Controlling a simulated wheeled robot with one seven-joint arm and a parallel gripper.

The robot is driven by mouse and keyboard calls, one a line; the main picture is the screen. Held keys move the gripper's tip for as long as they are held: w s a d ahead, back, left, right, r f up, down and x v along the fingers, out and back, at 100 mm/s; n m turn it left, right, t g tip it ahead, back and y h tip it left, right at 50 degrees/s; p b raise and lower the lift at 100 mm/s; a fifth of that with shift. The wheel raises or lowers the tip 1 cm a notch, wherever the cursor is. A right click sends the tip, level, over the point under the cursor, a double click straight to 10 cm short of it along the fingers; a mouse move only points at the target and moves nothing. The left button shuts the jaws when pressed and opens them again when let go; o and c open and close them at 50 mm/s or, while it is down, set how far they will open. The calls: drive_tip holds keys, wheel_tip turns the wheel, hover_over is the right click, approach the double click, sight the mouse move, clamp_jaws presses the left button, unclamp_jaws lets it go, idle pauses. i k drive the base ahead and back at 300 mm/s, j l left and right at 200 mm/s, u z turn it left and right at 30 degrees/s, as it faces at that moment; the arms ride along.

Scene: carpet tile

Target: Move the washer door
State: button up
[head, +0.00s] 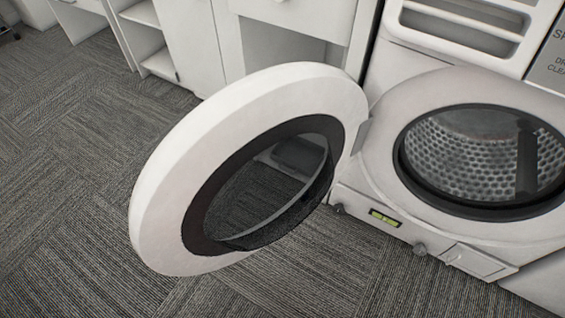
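The washer door (163,190) is a round white ring with a dark inner rim and a glass centre. It stands wide open, swung out to the left of the washer on a hinge at its right side. The washer (385,195) is white, at the right, with its round opening uncovered and a perforated metal drum (470,155) showing inside. My gripper is not in view, so whether it is open or shut does not show.
White cabinets with open shelves (150,35) and a drawer unit (300,15) stand behind the door. A small green display (384,218) and knobs are low on the washer's front. Grey carpet tile (60,150) at the left and front is clear.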

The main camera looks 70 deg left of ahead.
sight(245, 168)
drive_tip(key=k+j+z, duration=0.1)
drive_tip(key=k+z, duration=0.15)
drive_tip(key=z, duration=0.15)
drive_tip(key=k+z, duration=0.25)
drive_tip(key=z, duration=0.15)
drive_tip(key=k+z, duration=0.25)
drive_tip(key=z, duration=0.15)
drive_tip(key=k+l+z, duration=0.1)
drive_tip(key=k+z, duration=0.15)
drive_tip(key=z, duration=0.15)
drive_tip(key=k+z, duration=0.35)
drive_tip(key=k, duration=0.65)
drive_tip(key=k+u, duration=0.1)
drive_tip(key=u, duration=0.3)
drive_tip(key=k+u, duration=0.15)
drive_tip(key=u, duration=0.3)
drive_tip(key=k+j+u, duration=0.1)
drive_tip(key=u, duration=0.3)
drive_tip(key=k+j+u, duration=0.1)
drive_tip(key=u, duration=0.35)
drive_tip(key=j+u, duration=0.2)
drive_tip(key=u, duration=0.2)
drive_tip(key=i+j, duration=0.1)
drive_tip(key=k+l, duration=0.1)
drive_tip(key=l, duration=0.5)
drive_tip(key=k+l, duration=0.1)
drive_tip(key=l, duration=0.45)
